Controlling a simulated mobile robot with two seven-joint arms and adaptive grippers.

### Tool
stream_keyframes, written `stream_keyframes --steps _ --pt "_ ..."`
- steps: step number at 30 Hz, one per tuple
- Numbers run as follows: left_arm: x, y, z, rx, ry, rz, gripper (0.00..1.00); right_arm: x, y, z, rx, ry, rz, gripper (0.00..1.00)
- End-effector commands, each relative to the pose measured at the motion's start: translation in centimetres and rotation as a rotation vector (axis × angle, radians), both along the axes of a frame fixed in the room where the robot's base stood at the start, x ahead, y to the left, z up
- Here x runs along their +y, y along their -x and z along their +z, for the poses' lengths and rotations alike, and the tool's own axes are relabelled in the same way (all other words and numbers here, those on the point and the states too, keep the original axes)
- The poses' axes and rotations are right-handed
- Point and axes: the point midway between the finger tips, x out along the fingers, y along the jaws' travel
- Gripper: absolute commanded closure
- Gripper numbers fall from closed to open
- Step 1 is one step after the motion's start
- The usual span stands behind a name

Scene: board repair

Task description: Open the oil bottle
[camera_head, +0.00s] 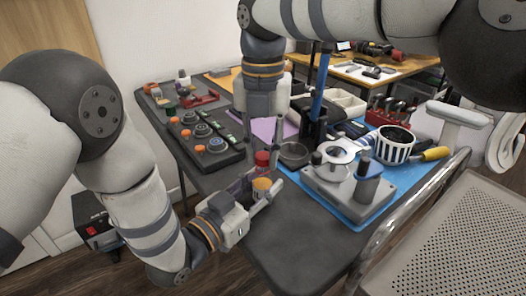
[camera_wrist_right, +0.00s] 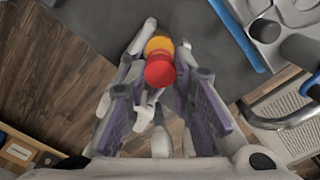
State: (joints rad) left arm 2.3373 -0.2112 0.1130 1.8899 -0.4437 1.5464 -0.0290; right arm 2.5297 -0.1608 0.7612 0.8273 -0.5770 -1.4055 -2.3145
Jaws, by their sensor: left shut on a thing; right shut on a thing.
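The oil bottle (camera_head: 262,185) is small and amber, held over the front-left table edge. My left gripper (camera_head: 256,198) is shut on it from the left. The red cap (camera_head: 262,159) is just above the bottle in the head view. My right gripper (camera_head: 263,157) comes down from above and is shut on the cap. In the right wrist view the red cap (camera_wrist_right: 160,71) sits between the purple finger pads, and the amber bottle (camera_wrist_right: 159,44) shows beyond it, offset. Cap and bottle look apart, but the exact gap is hard to judge.
The dark table (camera_head: 285,235) has free room at its front. A grey device with a white reel (camera_head: 335,161) stands on a blue mat (camera_head: 350,217) to the right. A black panel with round dials (camera_head: 216,146) lies to the left.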

Motion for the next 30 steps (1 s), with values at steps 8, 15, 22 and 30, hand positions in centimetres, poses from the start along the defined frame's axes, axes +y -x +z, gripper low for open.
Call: stream_keyframes --steps 8,15,22,30 --pt "0.0 0.0 0.0 0.001 -0.001 0.0 1.0 0.0 0.0 1.0 -0.001 0.0 0.001 1.0" --pt "0.0 0.0 0.0 0.001 -0.001 0.0 1.0 0.0 0.0 1.3 0.0 0.0 0.001 1.0" --pt "0.0 0.0 0.0 0.001 -0.001 0.0 1.0 0.1 0.0 2.9 -0.003 -0.001 0.0 1.0" --pt "0.0 0.0 0.0 0.001 -0.001 0.0 1.0 0.0 0.0 5.3 0.001 0.0 0.001 1.0"
